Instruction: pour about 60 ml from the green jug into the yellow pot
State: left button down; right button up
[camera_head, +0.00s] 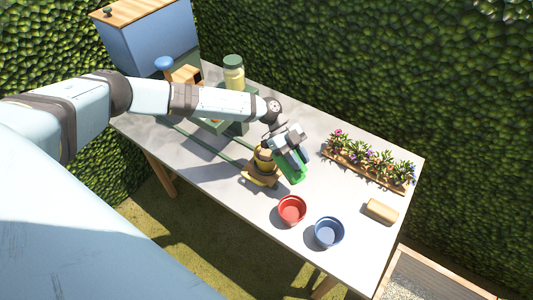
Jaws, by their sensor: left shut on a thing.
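The green jug (294,174) is in the middle of the table, held by my left gripper (289,143), which is shut on it. The jug looks tilted, and the gripper hides its upper part. I cannot tell whether any liquid is flowing. My right gripper is not in view.
A red pot (292,211) and a blue pot (329,233) stand near the front edge. A flower planter (368,171) lies along the back right, with a tan block (381,211) near it. A lidded jar (233,74) stands at the back left. The table (335,200) is clear between them.

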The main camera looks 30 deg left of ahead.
aim_at(293, 150)
pick_arm(q)
jog(key=shift+a+r+b, duration=0.1)
jog(key=shift+a+b, duration=0.05)
jog(key=shift+b, duration=0.25)
jog(key=shift+w+a+r+h+b, duration=0.1)
jog(key=shift+a+r+h+b, duration=0.25)
jog(key=shift+b, duration=0.5)
jog(key=shift+w+a+r+g+h+b, duration=0.1)
jog(key=shift+a+r+g+h+b, duration=0.35)
jog(key=shift+b, duration=0.6)
jog(key=shift+d+r, duration=0.1)
jog(key=shift+r, duration=0.1)
jog(key=shift+h, duration=0.3)
jog(key=shift+w+a+r+h+b, duration=0.15)
jog(key=shift+a+r+h+b, duration=0.25)
jog(key=shift+b, duration=0.75)
jog(key=shift+w+a+r+g+h+b, duration=0.2)
jog(key=shift+a+h+b, duration=0.15)
jog(key=shift+a, duration=0.25)
jog(key=shift+w+a+r+g+h+b, duration=0.1)
jog(key=shift+w+a+r+h+b, duration=0.1)
jog(key=shift+a+h, duration=0.25)
jog(key=shift+a, duration=0.1)
